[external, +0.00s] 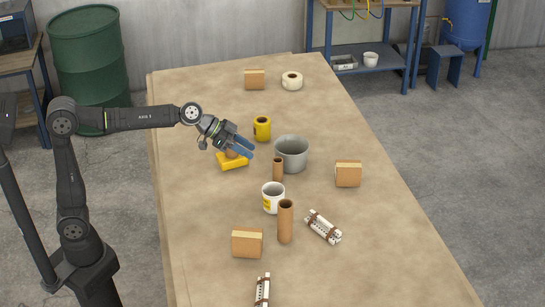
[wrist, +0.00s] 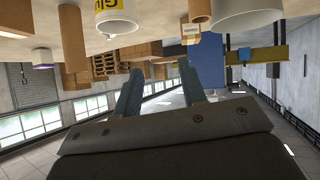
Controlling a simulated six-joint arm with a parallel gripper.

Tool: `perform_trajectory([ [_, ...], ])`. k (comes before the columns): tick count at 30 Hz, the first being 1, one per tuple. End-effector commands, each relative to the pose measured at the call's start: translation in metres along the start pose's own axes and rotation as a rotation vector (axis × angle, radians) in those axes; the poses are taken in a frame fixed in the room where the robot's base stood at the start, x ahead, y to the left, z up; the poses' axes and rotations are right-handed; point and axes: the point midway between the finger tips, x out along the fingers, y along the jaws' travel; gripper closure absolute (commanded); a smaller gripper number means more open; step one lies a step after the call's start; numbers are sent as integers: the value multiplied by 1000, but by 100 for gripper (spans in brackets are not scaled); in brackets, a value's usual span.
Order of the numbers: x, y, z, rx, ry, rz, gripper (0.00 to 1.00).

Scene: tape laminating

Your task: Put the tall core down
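The tall core (external: 286,222) is a brown cardboard tube standing upright on the table, just right of and in front of a white mug with a yellow label (external: 272,198). A shorter brown core (external: 278,169) stands further back beside a grey pot (external: 292,152). My gripper (external: 246,149) is above the table, left of the pot and away from the tall core. In the wrist view, which is upside down, the blue fingers (wrist: 159,92) are apart with nothing between them. The tall core appears to be the left tube (wrist: 72,55) there.
A yellow object (external: 234,162) lies under my gripper, and a yellow can (external: 262,128) stands behind it. Cardboard-coloured boxes (external: 247,243) (external: 348,174) (external: 254,79), a tape roll (external: 292,80) and white strapped bundles (external: 323,227) (external: 262,290) are spread around. The table's (external: 195,230) left side is mostly clear.

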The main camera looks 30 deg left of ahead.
Motion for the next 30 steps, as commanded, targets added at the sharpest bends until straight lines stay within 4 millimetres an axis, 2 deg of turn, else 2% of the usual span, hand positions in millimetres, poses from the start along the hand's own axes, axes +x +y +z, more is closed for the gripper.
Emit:
perform_trajectory([
  [1, -12, -4, 9, 5, 52, -25, 62],
  [6, -41, -23, 35, 25, 170, -137, 62],
  [12, -52, -35, 51, 31, 204, -209, 62],
  [17, -36, -39, 49, 30, 203, -212, 62],
  [30, 35, -54, 34, 31, 202, -210, 62],
])
